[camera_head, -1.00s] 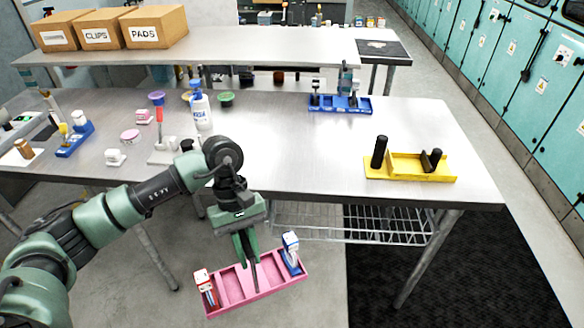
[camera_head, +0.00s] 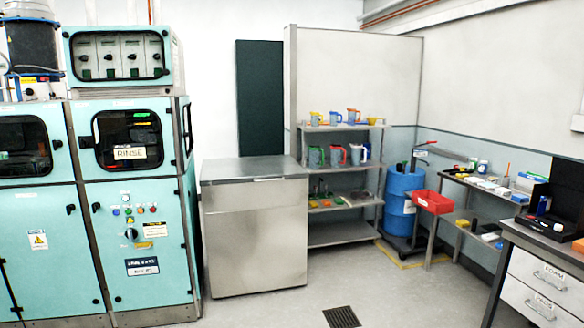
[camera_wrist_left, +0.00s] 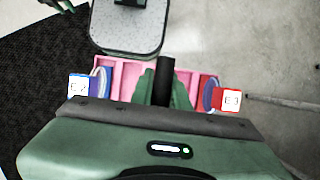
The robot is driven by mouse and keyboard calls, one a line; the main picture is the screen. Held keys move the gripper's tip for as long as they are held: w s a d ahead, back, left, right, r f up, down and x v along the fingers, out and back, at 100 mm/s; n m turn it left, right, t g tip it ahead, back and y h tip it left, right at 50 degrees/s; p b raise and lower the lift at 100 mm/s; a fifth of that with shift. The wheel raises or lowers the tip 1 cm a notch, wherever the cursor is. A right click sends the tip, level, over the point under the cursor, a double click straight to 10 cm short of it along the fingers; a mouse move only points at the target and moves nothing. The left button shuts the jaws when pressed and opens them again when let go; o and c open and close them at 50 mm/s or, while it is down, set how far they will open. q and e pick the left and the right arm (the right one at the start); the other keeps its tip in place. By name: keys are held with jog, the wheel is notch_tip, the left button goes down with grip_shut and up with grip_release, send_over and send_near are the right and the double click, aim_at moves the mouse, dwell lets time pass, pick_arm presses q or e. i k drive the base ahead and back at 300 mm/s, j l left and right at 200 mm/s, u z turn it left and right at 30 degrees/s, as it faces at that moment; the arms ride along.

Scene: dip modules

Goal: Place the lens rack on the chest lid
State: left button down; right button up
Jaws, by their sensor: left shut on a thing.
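The pink lens rack (camera_wrist_left: 130,80) shows in the left wrist view below my left gripper (camera_wrist_left: 166,88). The gripper is shut on the rack's dark upright handle at its middle. A blue piece labelled E2 (camera_wrist_left: 80,87) sits at the rack's left end and a red piece labelled E3 (camera_wrist_left: 231,99) at its right end. The rack is out of the head view. The steel chest (camera_head: 257,240) stands near the middle of the head view. Its flat grey lid (camera_head: 243,168) is closed and bare. A dark green part at the wrist view's top left edge may be my right gripper; its jaws are unclear.
Teal machine cabinets (camera_head: 145,230) stand left of the chest. A shelf unit with jugs (camera_head: 337,155) is at its right, then a blue drum (camera_head: 400,195) and a red bin (camera_head: 433,202). A drawer bench (camera_head: 545,275) is at far right. The floor before the chest is clear.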

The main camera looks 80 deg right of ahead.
aim_at(254, 170)
jog(key=l+z, duration=0.5)
jog(key=i+l+z, duration=0.15)
jog(key=l+z, duration=0.2)
jog(key=z, duration=0.15)
jog(key=i+l+z, duration=0.2)
jog(key=l+z, duration=0.15)
jog(key=z, duration=0.15)
jog(key=i+l+z, duration=0.2)
jog(key=z, duration=0.3)
jog(key=i+l+z, duration=0.3)
jog(key=z, duration=0.15)
jog(key=i+l+z, duration=0.15)
jog(key=i+z, duration=0.3)
jog(key=i, duration=1.05)
jog(key=i+l+u, duration=0.1)
jog(key=i+u, duration=0.2)
jog(key=i, duration=0.25)
jog(key=i+l+u, duration=0.35)
jog(key=i, duration=0.15)
jog(key=i+l+u, duration=0.3)
jog(key=i, duration=0.2)
